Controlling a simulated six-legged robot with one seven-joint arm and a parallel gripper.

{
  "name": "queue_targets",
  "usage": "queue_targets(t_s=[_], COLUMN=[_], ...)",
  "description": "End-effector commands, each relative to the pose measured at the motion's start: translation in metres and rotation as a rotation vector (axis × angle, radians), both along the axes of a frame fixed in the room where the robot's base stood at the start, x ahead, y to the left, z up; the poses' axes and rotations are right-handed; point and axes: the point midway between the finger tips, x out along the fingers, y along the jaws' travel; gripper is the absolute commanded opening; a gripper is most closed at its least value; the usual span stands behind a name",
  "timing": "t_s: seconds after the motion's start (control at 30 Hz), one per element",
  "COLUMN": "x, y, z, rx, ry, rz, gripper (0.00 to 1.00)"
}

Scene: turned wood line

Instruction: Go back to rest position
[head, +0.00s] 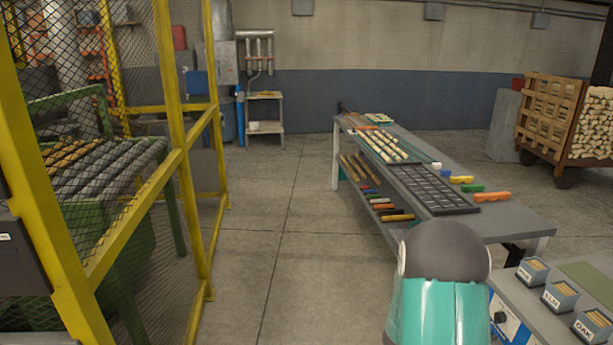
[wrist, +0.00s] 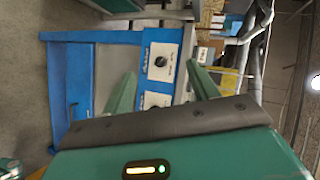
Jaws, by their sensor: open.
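My gripper (wrist: 161,68) shows in the wrist view as two green fingers standing wide apart. It is open, and nothing is held between the fingers. Beyond the fingers is a blue cabinet (wrist: 96,62) with white panels and black knobs. I cannot tell the exact distance to it. In the head view a teal and dark grey link of my arm stands at the lower middle, in front of the benches. The fingers do not show in the head view.
A long grey workbench (head: 508,218) bears a dark slotted tray, wooden rods and coloured pieces. Small labelled bins (head: 560,296) stand on a nearer table at right. A yellow mesh fence (head: 178,165) is at left. The floor (head: 285,215) between is clear.

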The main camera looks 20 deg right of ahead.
Motion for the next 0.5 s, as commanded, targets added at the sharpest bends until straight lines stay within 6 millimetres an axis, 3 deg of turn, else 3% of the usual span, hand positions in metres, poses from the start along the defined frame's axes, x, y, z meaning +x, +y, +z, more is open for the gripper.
queue_targets(t_s=[0.03,0.1,0.23,0.37,0.5], x=[0.017,0.036,0.061,0.071,0.065], y=[0.017,0.041,0.092,0.148,0.207], z=[0.02,0.04,0.079,0.116,0.154], rx=[0.023,0.05,0.075,0.067,0.021], ry=[0.014,0.056,0.142,0.241,0.362], rz=[0.084,0.207,0.441,0.679,0.932], gripper=[0.59,0.59,0.59,0.59,0.59])
